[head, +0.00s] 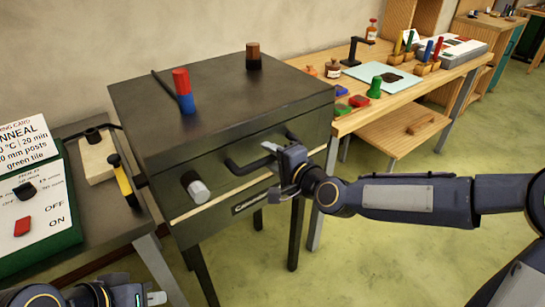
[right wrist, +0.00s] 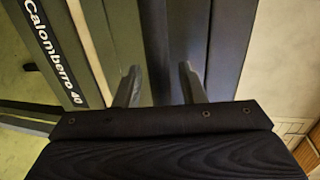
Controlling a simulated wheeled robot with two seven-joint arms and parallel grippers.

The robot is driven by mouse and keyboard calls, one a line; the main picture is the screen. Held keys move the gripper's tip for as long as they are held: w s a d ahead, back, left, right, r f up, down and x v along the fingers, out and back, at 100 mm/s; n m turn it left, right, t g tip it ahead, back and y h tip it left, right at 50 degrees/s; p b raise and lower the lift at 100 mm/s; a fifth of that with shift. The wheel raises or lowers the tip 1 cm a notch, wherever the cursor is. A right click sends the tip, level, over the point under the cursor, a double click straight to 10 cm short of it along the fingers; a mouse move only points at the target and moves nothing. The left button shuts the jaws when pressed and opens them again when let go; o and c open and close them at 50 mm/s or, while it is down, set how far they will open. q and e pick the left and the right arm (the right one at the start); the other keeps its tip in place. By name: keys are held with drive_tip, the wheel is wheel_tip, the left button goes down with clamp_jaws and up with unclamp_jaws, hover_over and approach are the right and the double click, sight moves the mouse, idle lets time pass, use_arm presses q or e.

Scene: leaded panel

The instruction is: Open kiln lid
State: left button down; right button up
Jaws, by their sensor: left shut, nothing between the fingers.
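The dark kiln stands on legs, with its lid (head: 215,115) down flat; a pale seam (head: 215,195) runs below the lid's front. A black bar handle (head: 245,165) sticks out from the lid front. My right gripper (head: 272,150) is at the right end of this handle. In the right wrist view its two fingers (right wrist: 158,88) stand apart against dark bars and the kiln front; whether they touch the handle cannot be told. My left gripper (head: 150,298) is low at the bottom left, shut and empty, away from the kiln.
A red-and-blue cylinder (head: 183,91) and a brown-and-black one (head: 253,57) stand on the lid. A dark rod lies near its back left. A control box (head: 40,215) is at left. A wooden bench (head: 400,100) with tools stands right.

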clamp_jaws()
